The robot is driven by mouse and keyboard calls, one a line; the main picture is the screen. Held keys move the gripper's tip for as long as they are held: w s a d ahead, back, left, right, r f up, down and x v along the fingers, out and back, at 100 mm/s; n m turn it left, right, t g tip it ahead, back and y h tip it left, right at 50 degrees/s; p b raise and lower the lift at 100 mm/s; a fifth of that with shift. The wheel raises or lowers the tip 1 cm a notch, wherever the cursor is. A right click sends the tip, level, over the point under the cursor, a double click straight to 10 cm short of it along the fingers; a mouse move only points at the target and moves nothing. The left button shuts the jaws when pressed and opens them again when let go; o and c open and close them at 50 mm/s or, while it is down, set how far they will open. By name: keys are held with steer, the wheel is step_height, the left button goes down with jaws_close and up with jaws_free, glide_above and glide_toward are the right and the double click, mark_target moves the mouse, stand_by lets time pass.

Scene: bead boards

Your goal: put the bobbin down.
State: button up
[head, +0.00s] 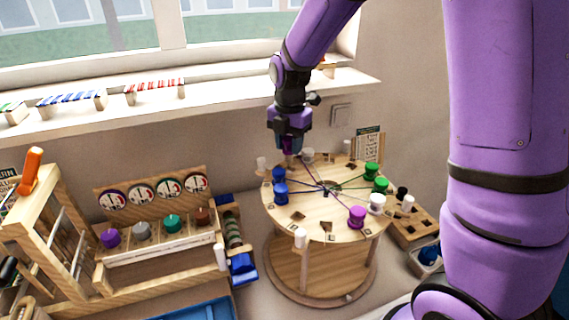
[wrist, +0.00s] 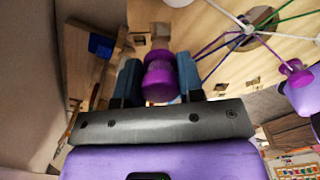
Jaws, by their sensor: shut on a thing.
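My gripper (head: 290,148) is over the far left edge of the round wooden board (head: 300,208). It is shut on a purple bobbin (wrist: 160,78), which shows between the two blue-grey fingers in the wrist view. In the head view the fingers mostly hide this bobbin, and I cannot tell whether it touches the board. A purple thread runs from it toward the dark centre hole. Another purple bobbin (head: 357,216) stands at the board's front right. Two blue bobbins (head: 280,187) stand at the left, two green bobbins (head: 381,185) at the right, and white ones (head: 377,203) among them.
Dark square slots and white pegs (head: 300,238) line the board's rim. A wooden rack (head: 160,240) with coloured spools and dials stands at the left. A small wooden pegboard (head: 412,222) is at the right. A window sill (head: 215,100) runs behind.

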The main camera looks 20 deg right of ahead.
mark_target(289, 160)
steer(key=shift+f, duration=2.7)
steer(key=shift+f, duration=0.15)
steer(key=o, duration=0.9)
steer(key=shift+o, duration=0.2)
